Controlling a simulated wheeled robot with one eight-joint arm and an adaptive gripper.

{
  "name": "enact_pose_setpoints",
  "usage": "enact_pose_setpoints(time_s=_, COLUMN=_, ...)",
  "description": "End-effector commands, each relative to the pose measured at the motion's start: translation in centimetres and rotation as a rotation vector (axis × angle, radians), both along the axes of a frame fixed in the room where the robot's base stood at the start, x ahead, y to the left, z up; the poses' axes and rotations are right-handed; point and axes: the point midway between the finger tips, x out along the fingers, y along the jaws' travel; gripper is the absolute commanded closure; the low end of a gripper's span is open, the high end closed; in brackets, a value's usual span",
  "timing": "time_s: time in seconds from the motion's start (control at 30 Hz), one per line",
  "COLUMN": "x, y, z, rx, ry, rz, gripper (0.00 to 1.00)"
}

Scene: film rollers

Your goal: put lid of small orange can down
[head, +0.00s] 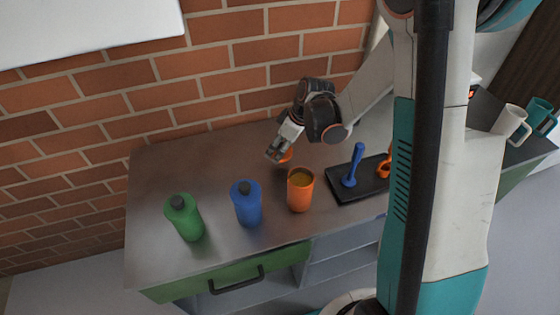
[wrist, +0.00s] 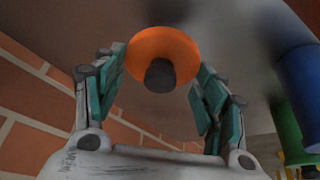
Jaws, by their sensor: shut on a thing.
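The small orange can (head: 300,190) stands upright and open on the counter, with a yellowish inside showing. Its orange lid (wrist: 162,55) is a round disc with a dark knob, held between the teal-padded fingers of my gripper (wrist: 160,85) in the wrist view. In the head view, my gripper (head: 279,153) is behind and slightly left of the can, near the counter's back. Only a bit of the lid (head: 286,155) shows there below the fingers. I cannot tell whether the lid touches the counter.
A green bottle (head: 185,217) and a blue bottle (head: 246,204) stand left of the can. A black tray (head: 345,191) with a blue tool (head: 353,166) and an orange tool (head: 385,167) lies right. A brick wall (head: 120,110) is behind. The counter's left back is clear.

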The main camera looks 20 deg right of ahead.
Motion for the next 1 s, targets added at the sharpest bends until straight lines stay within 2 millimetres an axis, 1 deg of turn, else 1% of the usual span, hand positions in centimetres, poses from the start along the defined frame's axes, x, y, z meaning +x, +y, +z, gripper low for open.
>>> enact_pose_setpoints(time_s=0.03, x=0.1, y=0.0, z=-0.7, rx=0.0, ry=0.0, rz=0.0, gripper=0.58)
enact_pose_setpoints(time_s=0.27, x=0.0, y=0.0, z=-2.0, rx=0.0, ry=0.0, rz=0.0, gripper=0.58)
enact_pose_setpoints(time_s=0.4, x=0.0, y=0.0, z=-4.1, rx=0.0, ry=0.0, rz=0.0, gripper=0.58)
enact_pose_setpoints(time_s=0.5, x=0.0, y=0.0, z=-5.3, rx=0.0, ry=0.0, rz=0.0, gripper=0.58)
enact_pose_setpoints(time_s=0.77, x=0.0, y=0.0, z=-5.4, rx=0.0, ry=0.0, rz=0.0, gripper=0.58)
enact_pose_setpoints(time_s=0.9, x=0.0, y=0.0, z=-5.8, rx=0.0, ry=0.0, rz=0.0, gripper=0.58)
enact_pose_setpoints(time_s=0.93, x=0.0, y=0.0, z=-5.7, rx=0.0, ry=0.0, rz=0.0, gripper=0.3)
enact_pose_setpoints(time_s=0.97, x=0.0, y=0.0, z=-5.7, rx=0.0, ry=0.0, rz=0.0, gripper=0.23)
enact_pose_setpoints(time_s=1.0, x=0.0, y=0.0, z=-5.6, rx=0.0, ry=0.0, rz=0.0, gripper=0.15)
